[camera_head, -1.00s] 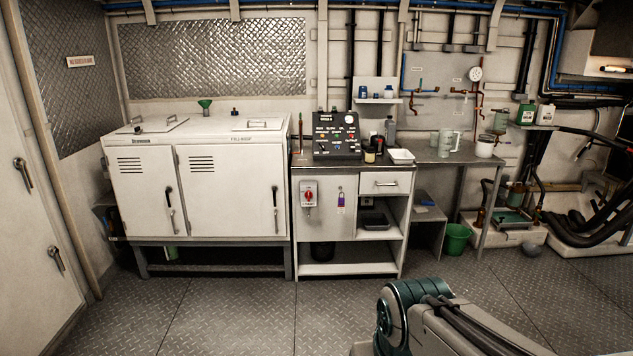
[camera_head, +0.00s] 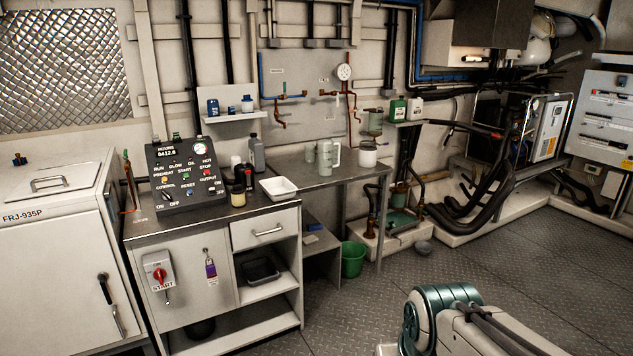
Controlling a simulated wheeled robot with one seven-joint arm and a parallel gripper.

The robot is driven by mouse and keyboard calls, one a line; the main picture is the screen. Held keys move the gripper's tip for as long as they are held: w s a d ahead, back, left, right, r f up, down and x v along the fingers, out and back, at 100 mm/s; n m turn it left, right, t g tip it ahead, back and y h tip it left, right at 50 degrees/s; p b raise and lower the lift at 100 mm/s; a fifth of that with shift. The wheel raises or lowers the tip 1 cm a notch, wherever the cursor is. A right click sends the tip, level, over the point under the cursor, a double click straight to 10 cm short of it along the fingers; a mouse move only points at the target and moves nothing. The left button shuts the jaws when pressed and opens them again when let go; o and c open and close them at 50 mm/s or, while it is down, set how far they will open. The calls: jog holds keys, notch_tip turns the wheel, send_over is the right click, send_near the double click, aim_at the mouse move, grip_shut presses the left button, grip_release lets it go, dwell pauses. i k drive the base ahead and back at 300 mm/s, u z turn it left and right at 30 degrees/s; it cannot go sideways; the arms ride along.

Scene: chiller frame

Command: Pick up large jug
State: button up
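A pale grey-green jug (camera_head: 325,158) with a handle stands upright on the grey metal side table (camera_head: 345,173), right of the control box. It is the larger of two similar vessels. The jug is well away from my arm, which shows only as a teal and white link at the bottom right. My gripper is out of the picture, so its opening does not show.
A white tub (camera_head: 367,156) stands right of the jug. A green bucket (camera_head: 353,258) is on the floor below. The floor (camera_head: 460,250) at right is open.

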aim_at(326, 148)
jog(key=z, duration=0.15)
jog(key=i, duration=4.05)
jog(key=u, duration=0.4)
